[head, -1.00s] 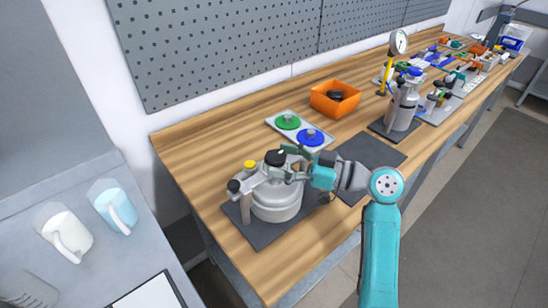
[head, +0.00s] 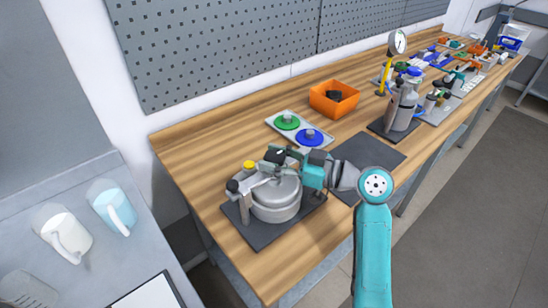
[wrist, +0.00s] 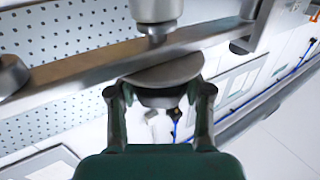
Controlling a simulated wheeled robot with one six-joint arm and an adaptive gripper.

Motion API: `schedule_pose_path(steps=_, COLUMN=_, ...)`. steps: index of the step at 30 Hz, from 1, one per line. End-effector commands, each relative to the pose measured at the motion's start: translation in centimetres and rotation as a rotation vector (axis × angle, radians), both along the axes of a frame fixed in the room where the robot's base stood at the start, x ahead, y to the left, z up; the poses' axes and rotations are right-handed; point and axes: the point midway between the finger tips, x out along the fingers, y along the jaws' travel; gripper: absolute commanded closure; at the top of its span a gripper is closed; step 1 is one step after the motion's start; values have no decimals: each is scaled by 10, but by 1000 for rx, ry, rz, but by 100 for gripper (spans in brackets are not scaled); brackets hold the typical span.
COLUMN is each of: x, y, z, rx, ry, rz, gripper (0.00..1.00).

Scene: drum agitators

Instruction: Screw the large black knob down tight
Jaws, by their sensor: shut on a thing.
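The large black knob (head: 274,155) is on top of the clamp bar over the grey metal pot (head: 275,202). My gripper (head: 283,157) is at the knob's height, reaching it from the right, and partly hides it. In the wrist view my gripper (wrist: 160,92) has one finger on each side of a rounded disc-shaped part (wrist: 165,74), which looks grey there, and is shut on it. I take this part to be the knob. The metal bar (wrist: 85,66) runs across just behind it. Whether the knob sits flush on the bar cannot be told.
A small black cap (head: 232,186) and a yellow cap (head: 249,165) stand at the pot's left. The pot stands on a dark mat (head: 262,238). Behind are a tray with green (head: 287,121) and blue (head: 309,137) discs and an orange bin (head: 350,101). An empty dark mat lies right.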

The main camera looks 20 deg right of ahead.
Motion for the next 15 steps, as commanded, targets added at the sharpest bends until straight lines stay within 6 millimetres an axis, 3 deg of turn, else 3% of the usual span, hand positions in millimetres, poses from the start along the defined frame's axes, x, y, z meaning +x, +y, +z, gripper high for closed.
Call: schedule_pose_path(steps=15, x=0, y=1, z=-1, rx=0, ry=3, rz=-350, gripper=85)
